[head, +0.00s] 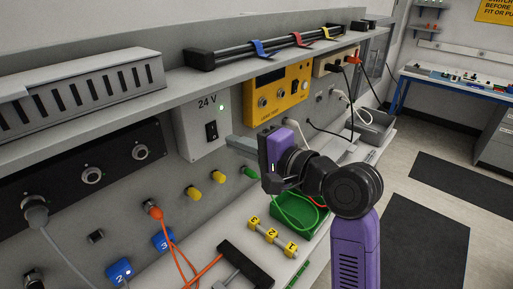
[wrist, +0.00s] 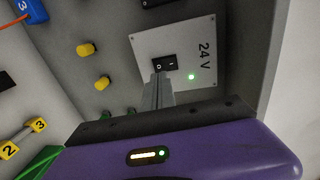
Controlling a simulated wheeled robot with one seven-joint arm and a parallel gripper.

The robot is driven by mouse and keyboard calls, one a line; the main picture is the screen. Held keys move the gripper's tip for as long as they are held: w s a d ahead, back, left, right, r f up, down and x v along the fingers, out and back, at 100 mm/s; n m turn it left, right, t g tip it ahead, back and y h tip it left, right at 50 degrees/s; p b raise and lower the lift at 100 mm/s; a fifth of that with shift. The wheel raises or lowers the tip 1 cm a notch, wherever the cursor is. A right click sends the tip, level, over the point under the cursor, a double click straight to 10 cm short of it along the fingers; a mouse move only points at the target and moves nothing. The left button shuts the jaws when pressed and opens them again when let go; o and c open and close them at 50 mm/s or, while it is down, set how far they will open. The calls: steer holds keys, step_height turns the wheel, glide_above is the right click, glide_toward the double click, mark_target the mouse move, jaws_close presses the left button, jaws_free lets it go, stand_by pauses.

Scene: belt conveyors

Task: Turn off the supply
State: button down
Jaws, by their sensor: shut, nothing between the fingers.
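The 24 V supply panel (head: 203,127) is a light grey plate on the wall, left of the yellow unit. It carries a black rocker switch (head: 211,131) and a lit green lamp (head: 221,107). The wrist view shows the switch (wrist: 164,62) and the glowing green lamp (wrist: 191,77) close up; I cannot tell which side of the rocker is pressed. My gripper (head: 230,141) is shut and empty, its fingers pointing at the panel's lower right. In the wrist view the fingertips (wrist: 161,76) overlap the switch's lower edge; I cannot tell whether they touch.
A shelf (head: 100,104) overhangs the panel. Yellow knobs (head: 193,191) stick out below it. The yellow unit (head: 278,94) is to the right, with cables beyond. A green tray (head: 300,222) and numbered yellow blocks (head: 270,236) lie on the bench below.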

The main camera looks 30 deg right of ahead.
mark_target(216, 137)
steer(key=shift+p+x, duration=0.35)
steer(key=shift+x, duration=1.65)
steer(key=t+b, duration=0.1)
steer(key=b, duration=0.1)
steer(key=shift+w+a+f+b, duration=0.1)
steer(key=shift+w+f+b, duration=0.15)
steer(key=shift+f+b, duration=0.1)
steer(key=shift+r+p, duration=0.25)
steer(key=shift+p, duration=0.3)
steer(key=shift+w+a+f, duration=0.1)
steer(key=shift+f, duration=0.05)
